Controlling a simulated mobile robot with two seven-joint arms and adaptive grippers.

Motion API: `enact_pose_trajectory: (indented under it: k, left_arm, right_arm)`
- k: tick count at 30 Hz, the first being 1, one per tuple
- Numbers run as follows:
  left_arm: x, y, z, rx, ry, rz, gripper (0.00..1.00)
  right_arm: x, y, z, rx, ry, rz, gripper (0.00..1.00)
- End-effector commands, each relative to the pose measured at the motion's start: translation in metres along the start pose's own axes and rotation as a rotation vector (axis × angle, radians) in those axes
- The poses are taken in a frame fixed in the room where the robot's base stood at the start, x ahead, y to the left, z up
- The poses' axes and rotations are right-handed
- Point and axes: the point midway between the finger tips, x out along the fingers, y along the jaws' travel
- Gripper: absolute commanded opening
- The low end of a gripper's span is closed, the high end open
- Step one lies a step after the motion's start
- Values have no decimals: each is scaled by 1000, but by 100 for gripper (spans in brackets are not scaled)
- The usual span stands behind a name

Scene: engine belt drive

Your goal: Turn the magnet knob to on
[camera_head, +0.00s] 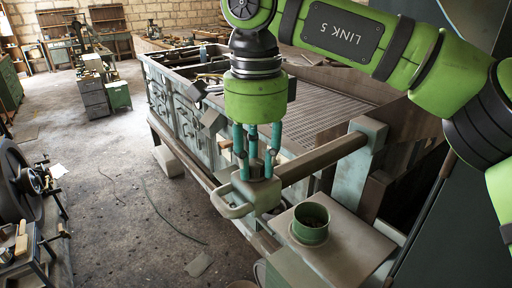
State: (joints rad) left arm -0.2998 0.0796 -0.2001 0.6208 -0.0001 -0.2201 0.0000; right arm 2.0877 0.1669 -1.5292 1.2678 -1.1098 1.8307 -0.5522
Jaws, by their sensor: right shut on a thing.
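My right gripper (257,166) points straight down in the head view, its teal fingers shut on a small part on top of a pale green metal block (262,199). That part sits where the magnet knob would be, but the fingers cover most of it, so I cannot read its setting. The block has a looped handle (231,209) on its left side and a brown bar (322,158) running from it to an upright post. My left gripper is not in view.
A green cup (310,224) stands on a flat ledge (345,246) just right of the block. A large machine bed with a ribbed top (325,108) lies behind the gripper. Open concrete floor (110,190) is to the left, with a dark wheeled machine (20,180) at the far left.

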Motion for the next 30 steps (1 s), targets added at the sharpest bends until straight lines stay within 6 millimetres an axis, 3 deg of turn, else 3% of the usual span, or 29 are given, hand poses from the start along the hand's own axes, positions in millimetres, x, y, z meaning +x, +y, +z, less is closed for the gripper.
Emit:
enact_pose_trajectory:
  k: [12, 30]
  left_arm:
    - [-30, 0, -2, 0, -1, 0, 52]
    - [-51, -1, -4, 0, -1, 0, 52]
  right_arm:
    - [-1, 1, 0, -399, 0, 5, 0]
    - [0, 0, 0, -955, 1, 4, 0]
